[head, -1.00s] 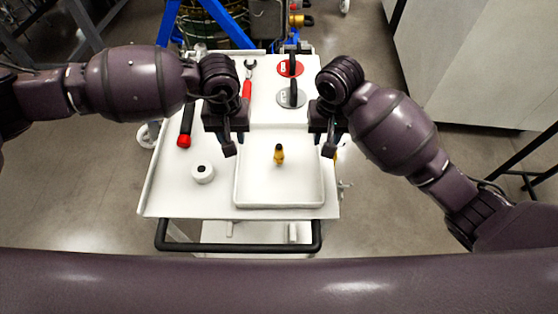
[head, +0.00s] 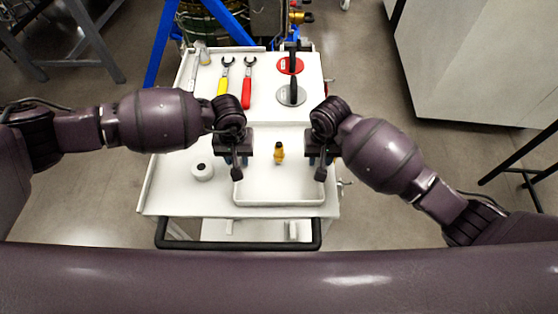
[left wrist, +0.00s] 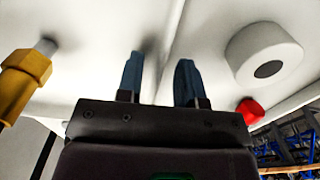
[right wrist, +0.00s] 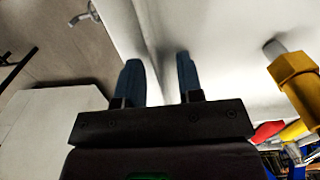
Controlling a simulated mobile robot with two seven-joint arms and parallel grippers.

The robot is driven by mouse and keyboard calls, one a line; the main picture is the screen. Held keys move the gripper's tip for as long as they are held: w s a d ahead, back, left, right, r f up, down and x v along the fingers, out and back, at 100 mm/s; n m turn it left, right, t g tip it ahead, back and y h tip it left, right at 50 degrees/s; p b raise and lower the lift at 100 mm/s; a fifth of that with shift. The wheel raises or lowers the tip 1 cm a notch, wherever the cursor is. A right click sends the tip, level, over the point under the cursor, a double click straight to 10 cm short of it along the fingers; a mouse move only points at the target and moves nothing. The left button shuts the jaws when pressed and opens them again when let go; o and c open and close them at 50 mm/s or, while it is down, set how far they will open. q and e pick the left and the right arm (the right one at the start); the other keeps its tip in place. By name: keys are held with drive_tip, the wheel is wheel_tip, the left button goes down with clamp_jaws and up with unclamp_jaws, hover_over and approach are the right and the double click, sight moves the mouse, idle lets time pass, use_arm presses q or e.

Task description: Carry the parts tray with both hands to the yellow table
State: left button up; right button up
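The parts tray (head: 280,203) is a shallow white tray on a white cart, with a small yellow fitting (head: 279,152) standing in it. The fitting also shows in the left wrist view (left wrist: 24,82) and the right wrist view (right wrist: 297,82). My left gripper (head: 236,172) is at the tray's left wall; in the left wrist view its two blue fingers (left wrist: 160,80) are apart, with the wall line between them. My right gripper (head: 320,172) is at the right wall, its fingers (right wrist: 159,80) also apart with the wall between. No yellow table is in view.
The cart (head: 160,203) also holds a white roll (head: 202,171), a yellow wrench (head: 223,80), a red wrench (head: 248,82) and two black-handled discs, red (head: 290,65) and grey (head: 291,94). A black handle bar (head: 238,246) runs along the near side. A grey cabinet (head: 480,65) stands right.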

use_arm(q)
drive_tip(key=shift+f, duration=0.15)
use_arm(e)
drive_tip(key=shift+f, duration=0.15)
use_arm(q)
clamp_jaws()
use_arm(e)
clamp_jaws()
